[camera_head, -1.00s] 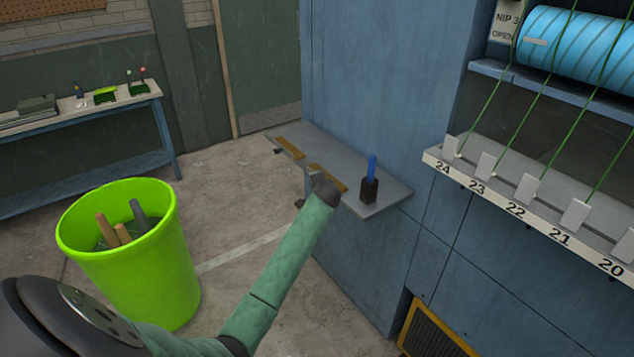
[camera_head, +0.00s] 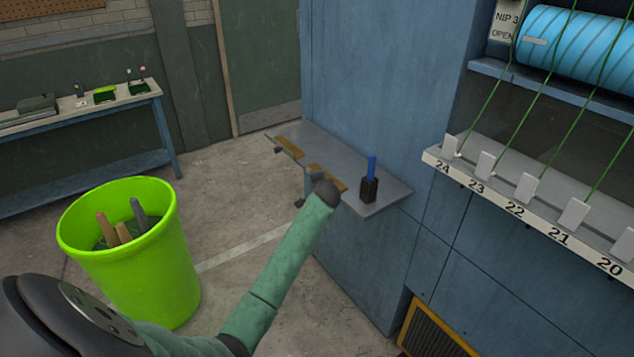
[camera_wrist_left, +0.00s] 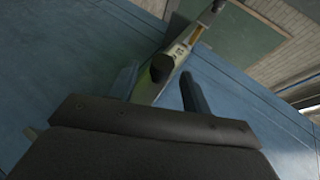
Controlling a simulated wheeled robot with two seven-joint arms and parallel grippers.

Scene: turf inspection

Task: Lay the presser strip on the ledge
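The grey ledge (camera_head: 345,163) juts from the blue machine wall. Two brown bands (camera_head: 327,177) lie along its front edge, with dark knobs (camera_head: 299,203) just outside it. In the left wrist view a pale strip (camera_wrist_left: 178,50) with a small label, a brown band and a black knob (camera_wrist_left: 161,68) runs away from me. I cannot tell whether this is the presser strip or the ledge's edge. My left gripper (camera_head: 308,183) is at the ledge's front edge, partly hidden by its own wrist. Its fingers (camera_wrist_left: 160,90) look apart, either side of the pale strip. My right gripper is out of view.
A black holder with a blue item (camera_head: 370,180) stands on the ledge, right of my left gripper. A green bin (camera_head: 130,255) with several rods stands on the floor at left. A numbered rail (camera_head: 540,217) juts out at right. A bench (camera_head: 80,125) is behind.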

